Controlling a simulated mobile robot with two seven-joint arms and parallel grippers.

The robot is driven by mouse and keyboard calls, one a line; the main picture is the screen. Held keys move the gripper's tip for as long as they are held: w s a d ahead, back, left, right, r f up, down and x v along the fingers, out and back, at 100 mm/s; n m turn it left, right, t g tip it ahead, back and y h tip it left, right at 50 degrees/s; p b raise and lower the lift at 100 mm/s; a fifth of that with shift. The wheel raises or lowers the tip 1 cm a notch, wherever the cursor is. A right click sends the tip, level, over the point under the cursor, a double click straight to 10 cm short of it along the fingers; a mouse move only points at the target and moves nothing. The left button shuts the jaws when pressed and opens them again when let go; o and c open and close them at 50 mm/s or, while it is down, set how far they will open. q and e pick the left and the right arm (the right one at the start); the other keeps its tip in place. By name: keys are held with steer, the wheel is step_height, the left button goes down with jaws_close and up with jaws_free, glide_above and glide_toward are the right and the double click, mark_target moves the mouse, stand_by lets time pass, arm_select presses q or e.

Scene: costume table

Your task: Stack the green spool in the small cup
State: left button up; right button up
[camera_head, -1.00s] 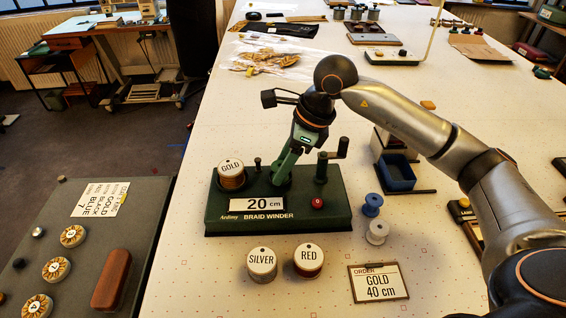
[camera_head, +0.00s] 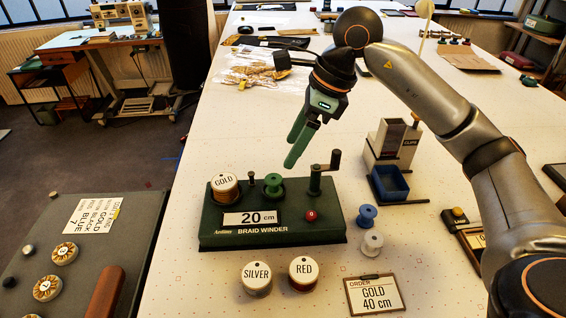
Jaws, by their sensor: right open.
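The green spool (camera_head: 273,187) sits upright on top of the dark green braid winder (camera_head: 330,228), between a small dark peg and the crank. My right gripper (camera_head: 290,152) is open and empty, with green fingers pointing down, above and slightly right of the spool and apart from it. I cannot make out a small cup; anything under the spool is hidden. My left gripper is not in view.
A gold spool (camera_head: 224,188) stands on the winder's left end; a crank (camera_head: 322,178) rises right of the green spool. Silver (camera_head: 257,278) and red (camera_head: 303,272) spools stand in front. Blue (camera_head: 367,216) and white (camera_head: 372,243) spools and a blue bin (camera_head: 391,186) are right.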

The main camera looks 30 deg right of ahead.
steer(key=shift+v, duration=1.5)
steer(key=shift+f, duration=0.1)
